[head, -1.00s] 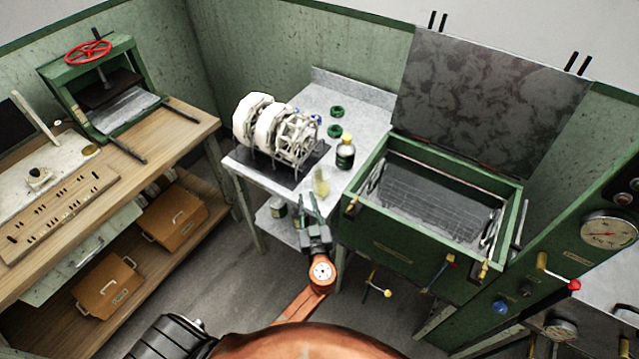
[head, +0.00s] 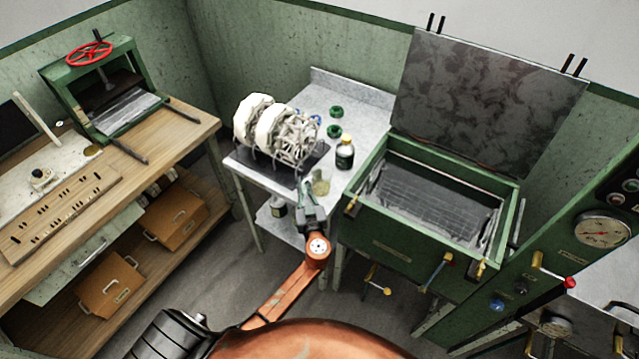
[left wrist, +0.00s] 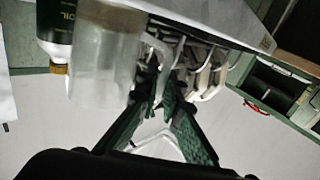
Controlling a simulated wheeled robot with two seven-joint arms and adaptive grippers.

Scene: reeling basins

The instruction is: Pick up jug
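The jug (head: 321,186) is a small translucent, yellowish vessel on the grey side table, near its front edge. In the left wrist view it shows large and upside down (left wrist: 105,65), its handle on the right, towards my fingers. My left gripper (head: 312,188) is just in front of the jug. In the left wrist view its green fingers (left wrist: 162,92) are apart, with their tips close to the handle. I cannot tell whether they touch it. The gripper hides part of the jug in the head view. My right gripper is not in view.
An oil bottle (head: 345,153) stands right behind the jug. White reels (head: 277,130) stand on a dark mat to its left. A green basin (head: 399,235) with a raised lid is to the right. Green rings (head: 335,130) lie farther back on the side table (head: 375,103).

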